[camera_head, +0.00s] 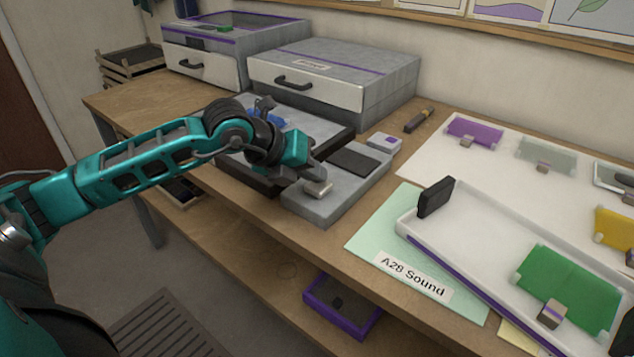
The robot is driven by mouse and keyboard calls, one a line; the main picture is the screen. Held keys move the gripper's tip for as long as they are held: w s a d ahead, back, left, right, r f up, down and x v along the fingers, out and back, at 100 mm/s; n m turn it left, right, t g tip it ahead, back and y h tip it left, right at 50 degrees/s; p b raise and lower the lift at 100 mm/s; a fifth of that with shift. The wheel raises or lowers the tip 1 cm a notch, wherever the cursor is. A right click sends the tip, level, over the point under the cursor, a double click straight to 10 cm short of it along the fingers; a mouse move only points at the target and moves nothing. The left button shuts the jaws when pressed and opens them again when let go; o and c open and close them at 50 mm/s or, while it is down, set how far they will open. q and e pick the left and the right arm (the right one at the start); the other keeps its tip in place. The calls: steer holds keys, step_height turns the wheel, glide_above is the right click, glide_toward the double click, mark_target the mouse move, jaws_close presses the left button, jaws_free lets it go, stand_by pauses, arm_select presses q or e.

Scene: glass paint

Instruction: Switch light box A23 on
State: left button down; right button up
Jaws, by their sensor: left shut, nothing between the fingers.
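No label reading A23 is legible. A grey box (303,205) with a dark inset panel and a small pale square on top sits at the table's front edge. A silver block (318,188) is on its near end. My left gripper (312,172) reaches in from the left, shut and empty, right at this block; I cannot tell whether it touches. The fingertips are partly hidden by the wrist. I cannot tell if this box is the light box or whether anything is lit. My right gripper is not in view.
A white tray (462,262) holds a green glass plate (568,287) beside a card labelled "A28 Sound" (412,275). Two grey drawer units (340,62) stand behind. Purple and yellow plates lie on a white sheet (430,160). A purple-edged box (343,305) is on the lower shelf.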

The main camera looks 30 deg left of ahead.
mark_target(314, 186)
arm_select(q)
steer(key=shift+f, duration=0.3)
steer(key=shift+r, duration=0.75)
steer(key=shift+r, duration=0.15)
step_height(314, 186, up, 6)
steer(key=p, duration=0.3)
steer(key=shift+p, duration=0.3)
steer(key=shift+d+f, duration=0.1)
steer(key=shift+f, duration=0.1)
